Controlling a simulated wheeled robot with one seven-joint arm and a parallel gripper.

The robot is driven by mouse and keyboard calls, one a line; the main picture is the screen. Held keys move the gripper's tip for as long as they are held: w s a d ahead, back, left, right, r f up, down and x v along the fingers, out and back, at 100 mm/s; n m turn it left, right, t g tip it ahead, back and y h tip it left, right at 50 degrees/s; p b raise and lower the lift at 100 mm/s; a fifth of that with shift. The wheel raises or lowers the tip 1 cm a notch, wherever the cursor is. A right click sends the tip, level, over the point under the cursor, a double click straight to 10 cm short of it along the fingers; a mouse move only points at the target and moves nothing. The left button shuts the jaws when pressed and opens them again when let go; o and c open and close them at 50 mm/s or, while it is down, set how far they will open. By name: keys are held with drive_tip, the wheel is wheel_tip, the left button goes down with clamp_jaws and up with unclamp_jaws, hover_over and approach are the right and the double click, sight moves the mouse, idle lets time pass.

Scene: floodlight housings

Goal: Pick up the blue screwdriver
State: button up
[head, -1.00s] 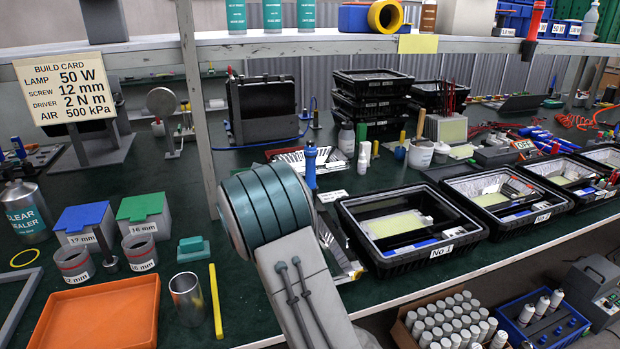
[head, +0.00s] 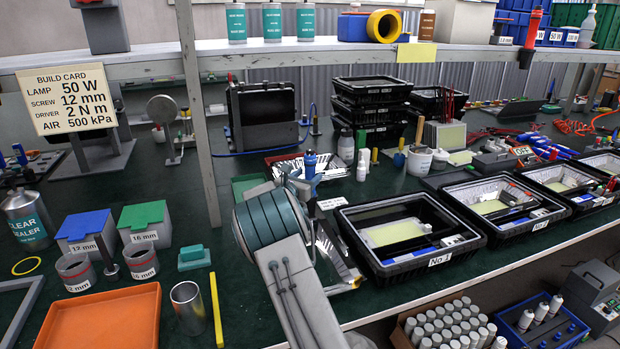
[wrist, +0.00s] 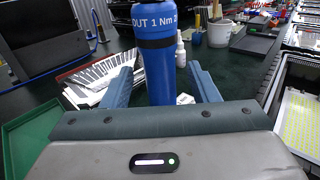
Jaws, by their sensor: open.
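The blue screwdriver (head: 310,164) stands upright on the green bench behind the No 1 tray. In the wrist view the blue screwdriver (wrist: 157,70) rises in the middle, with a dark band and white print reading "OUT 1 Nm 2"; its top is cut off by the frame. My gripper (wrist: 161,84) is open, with one finger to each side of the screwdriver and gaps visible between. In the head view my gripper (head: 297,178) is at the screwdriver, partly hidden by my own arm. The screwdriver's lower end is hidden behind the gripper body.
A black No 1 tray (head: 470,243) stands close on the right. A green tray (wrist: 12,135) lies at the left in the wrist view. White bottles (head: 346,147) and a white tub (head: 419,162) stand behind. A shelf post (head: 197,110) rises to the left.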

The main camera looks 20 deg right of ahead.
drive_tip(key=shift+x, duration=1.15)
drive_tip(key=c, duration=1.1)
drive_tip(key=shift+r, duration=0.1)
